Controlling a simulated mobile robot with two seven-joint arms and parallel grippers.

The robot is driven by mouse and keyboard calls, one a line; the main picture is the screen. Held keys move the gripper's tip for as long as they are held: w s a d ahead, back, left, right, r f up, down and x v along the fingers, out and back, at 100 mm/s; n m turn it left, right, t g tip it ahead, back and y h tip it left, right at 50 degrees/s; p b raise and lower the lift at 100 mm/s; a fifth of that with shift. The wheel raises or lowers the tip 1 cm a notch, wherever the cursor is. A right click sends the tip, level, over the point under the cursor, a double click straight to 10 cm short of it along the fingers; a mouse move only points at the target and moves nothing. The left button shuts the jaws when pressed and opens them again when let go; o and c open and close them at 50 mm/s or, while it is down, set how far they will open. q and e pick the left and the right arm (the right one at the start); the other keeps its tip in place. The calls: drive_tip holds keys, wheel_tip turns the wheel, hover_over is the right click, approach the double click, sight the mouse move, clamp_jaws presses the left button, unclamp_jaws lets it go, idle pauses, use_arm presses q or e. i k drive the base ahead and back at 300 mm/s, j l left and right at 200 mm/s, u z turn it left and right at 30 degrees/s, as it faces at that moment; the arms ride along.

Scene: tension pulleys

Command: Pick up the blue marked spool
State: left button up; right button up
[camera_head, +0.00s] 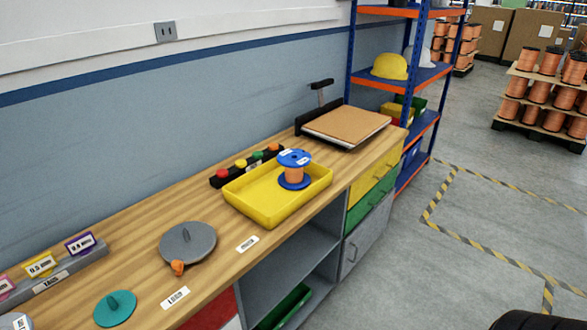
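The blue marked spool (294,171) stands upright in the yellow tray (254,215) on the wooden workbench. It has blue flanges at top and bottom, copper-coloured wire between them and small white labels on the top flange.
A grey disc (187,244) with an orange knob and a teal disc (115,308) lie left of the tray. A dark strip with coloured buttons (240,165) sits behind it. A cork-topped board (347,125) lies right. The blue shelf (349,62) stands beyond the bench.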

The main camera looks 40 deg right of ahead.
sight(295, 160)
drive_tip(key=i+l+u, duration=0.1)
drive_tip(key=l, duration=0.45)
drive_tip(key=i+l, duration=0.15)
drive_tip(key=l, duration=0.45)
drive_tip(key=i+l+u, duration=0.15)
drive_tip(key=l, duration=0.45)
drive_tip(key=l+u, duration=0.1)
drive_tip(key=l, duration=0.45)
